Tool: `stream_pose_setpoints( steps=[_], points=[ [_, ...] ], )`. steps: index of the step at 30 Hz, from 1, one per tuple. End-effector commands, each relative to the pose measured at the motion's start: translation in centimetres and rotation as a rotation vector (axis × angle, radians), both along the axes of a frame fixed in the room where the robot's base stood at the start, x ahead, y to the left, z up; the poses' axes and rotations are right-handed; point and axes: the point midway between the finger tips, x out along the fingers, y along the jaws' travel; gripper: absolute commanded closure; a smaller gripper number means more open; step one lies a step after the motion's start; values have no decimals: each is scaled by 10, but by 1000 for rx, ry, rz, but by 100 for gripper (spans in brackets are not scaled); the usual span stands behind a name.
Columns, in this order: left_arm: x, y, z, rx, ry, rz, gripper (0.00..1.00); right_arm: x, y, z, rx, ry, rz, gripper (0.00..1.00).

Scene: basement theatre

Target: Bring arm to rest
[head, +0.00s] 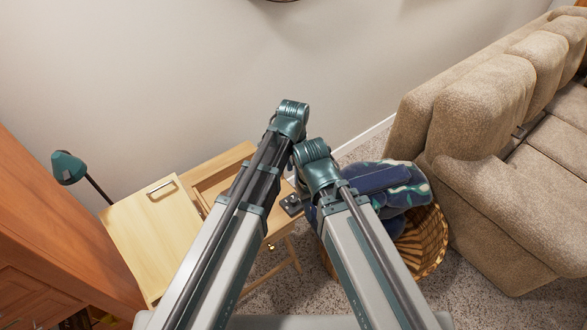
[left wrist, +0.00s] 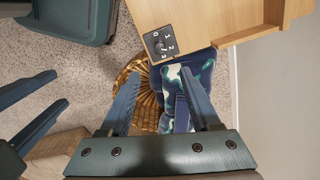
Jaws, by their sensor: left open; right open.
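In the head view my two arms reach up the middle, the left one ending higher against the wall. Both grippers are hidden there behind the arms. In the left wrist view my left gripper (left wrist: 161,73) is open, with nothing between its fingers. It hangs above a wicker basket (left wrist: 145,112) holding a dark blue patterned blanket (left wrist: 203,66); I cannot tell whether it touches them. My right gripper (left wrist: 60,88) shows at the left of that view, open and empty, over the carpet and apart from the left one.
The basket (head: 435,242) and blanket (head: 372,178) stand beside a beige sofa (head: 480,110) at right. A light wooden desk (head: 155,240) with a numbered dial (head: 291,205) is at left. A green lamp (head: 68,167) stands behind it. Carpet shows below.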

Motion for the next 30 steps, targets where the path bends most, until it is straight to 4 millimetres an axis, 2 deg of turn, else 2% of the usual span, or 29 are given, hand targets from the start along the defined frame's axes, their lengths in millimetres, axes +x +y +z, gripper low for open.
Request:
stream_pose_setpoints(
  steps=[8,11,15,18,24,30],
  points=[
    [-1,4,0,-1,-1,17,37,0,0,0,0,0,0,58],
    [-9,25,0,-2,-7,133,37,0,0,0,0,0,0,58],
    [-26,71,0,-10,-24,420,37,0,0,0,0,0,0,58],
    [-37,97,0,-16,-33,602,37,0,0,0,0,0,0,58],
    [-55,135,0,-27,-48,888,37,0,0,0,0,0,0,58],
    [-72,163,0,-38,-59,1109,37,0,0,0,0,0,0,58]
  ],
)
